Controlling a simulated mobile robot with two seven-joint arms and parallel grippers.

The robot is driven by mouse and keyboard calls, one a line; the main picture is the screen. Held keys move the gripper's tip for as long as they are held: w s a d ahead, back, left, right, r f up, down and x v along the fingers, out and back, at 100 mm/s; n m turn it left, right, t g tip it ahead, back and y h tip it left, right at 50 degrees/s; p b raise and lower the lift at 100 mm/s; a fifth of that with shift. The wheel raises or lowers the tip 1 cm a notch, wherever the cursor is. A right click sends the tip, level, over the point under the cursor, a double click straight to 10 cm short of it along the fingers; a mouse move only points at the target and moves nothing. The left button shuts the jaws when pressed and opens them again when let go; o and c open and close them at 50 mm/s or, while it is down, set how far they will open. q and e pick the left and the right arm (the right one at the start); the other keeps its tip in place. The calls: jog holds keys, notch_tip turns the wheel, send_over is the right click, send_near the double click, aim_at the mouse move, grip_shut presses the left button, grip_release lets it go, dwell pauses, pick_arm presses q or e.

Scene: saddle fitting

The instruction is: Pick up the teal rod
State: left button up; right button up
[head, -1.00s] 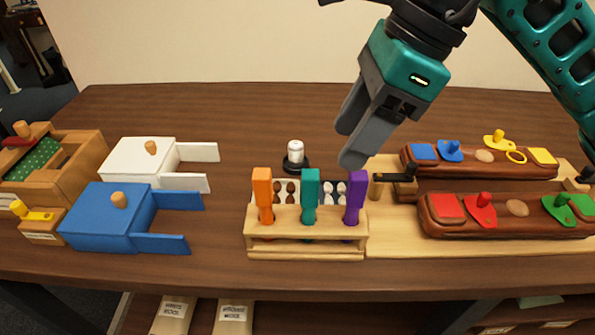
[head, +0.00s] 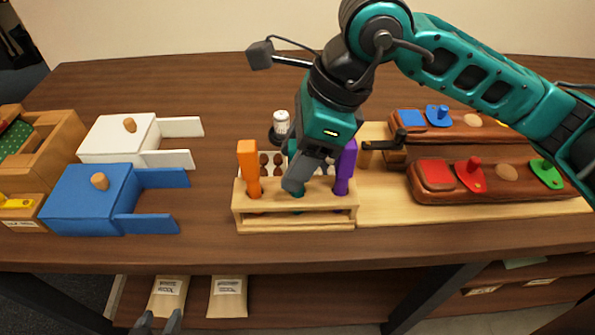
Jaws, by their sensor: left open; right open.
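The teal rod (head: 298,191) stands in the middle of the wooden rack (head: 296,220) in the head view. Only its lower part shows; my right gripper hides its top. My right gripper (head: 299,182) is open and points down at the rod, with its fingers at the rod's upper part. I cannot tell whether the fingers touch it. The orange rod (head: 249,168) stands at the left of the rack and the purple rod (head: 345,168) at the right, close to the gripper. My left gripper (head: 158,323) shows only its fingertips at the bottom edge, open and empty.
A blue box (head: 88,200) and a white box (head: 118,138) with flat arms stand at left. Brown blocks with coloured knobs (head: 440,185) sit on a pale board (head: 390,208) at right. A dark-based white-topped item (head: 281,122) stands behind the rack. Labelled bags (head: 228,300) lie below.

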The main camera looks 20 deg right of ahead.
jog(key=shift+w+a+f, duration=0.1)
jog(key=shift+a+f, duration=0.15)
jog(key=shift+f, duration=0.4)
grip_shut()
